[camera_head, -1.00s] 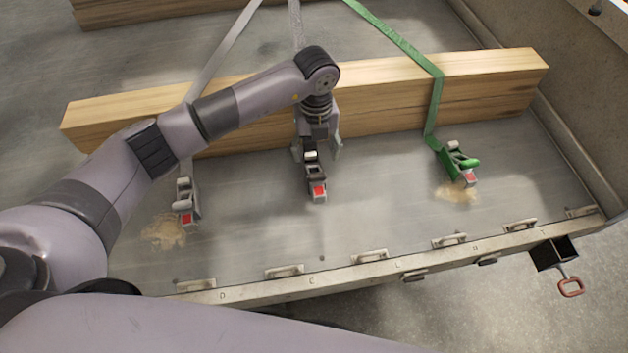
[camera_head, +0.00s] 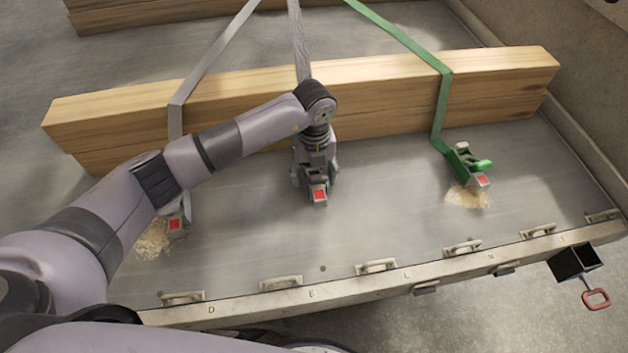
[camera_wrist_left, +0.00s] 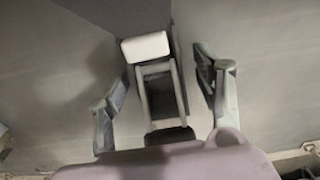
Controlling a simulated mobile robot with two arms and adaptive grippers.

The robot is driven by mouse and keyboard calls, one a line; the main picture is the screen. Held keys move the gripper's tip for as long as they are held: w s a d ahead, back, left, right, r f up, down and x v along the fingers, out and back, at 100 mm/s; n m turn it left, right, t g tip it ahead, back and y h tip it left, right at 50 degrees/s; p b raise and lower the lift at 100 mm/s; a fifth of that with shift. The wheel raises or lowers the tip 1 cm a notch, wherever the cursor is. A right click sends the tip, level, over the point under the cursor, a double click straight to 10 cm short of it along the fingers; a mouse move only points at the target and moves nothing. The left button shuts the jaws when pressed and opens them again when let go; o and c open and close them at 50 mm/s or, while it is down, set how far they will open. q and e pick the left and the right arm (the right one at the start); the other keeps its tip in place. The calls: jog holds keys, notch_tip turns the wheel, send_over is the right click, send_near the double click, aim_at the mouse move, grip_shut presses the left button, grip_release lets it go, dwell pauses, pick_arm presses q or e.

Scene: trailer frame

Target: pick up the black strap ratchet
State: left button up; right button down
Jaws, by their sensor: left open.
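The middle ratchet (camera_head: 318,194), dark with a red patch on its end, lies on the trailer bed in front of the timber beam, at the end of a grey strap (camera_head: 299,40). My left gripper (camera_head: 315,180) points down over it, with open fingers on either side and part of the ratchet hidden. In the left wrist view the ratchet (camera_wrist_left: 160,85), with a pale roller and metal frame, stands between the spread fingers of the left gripper (camera_wrist_left: 163,88). A gap shows on both sides, and the lower part is hidden. My right gripper is not in view.
A green ratchet (camera_head: 466,164) lies to the right and a grey one (camera_head: 176,222) to the left, partly behind my arm. The timber beam (camera_head: 400,95) is close behind my gripper. The edge rail (camera_head: 340,285) has several tie-down handles.

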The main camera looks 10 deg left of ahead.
pick_arm(q)
jog(key=shift+c, duration=0.2)
jog(key=shift+r, duration=0.1)
grip_shut()
dwell(0.4)
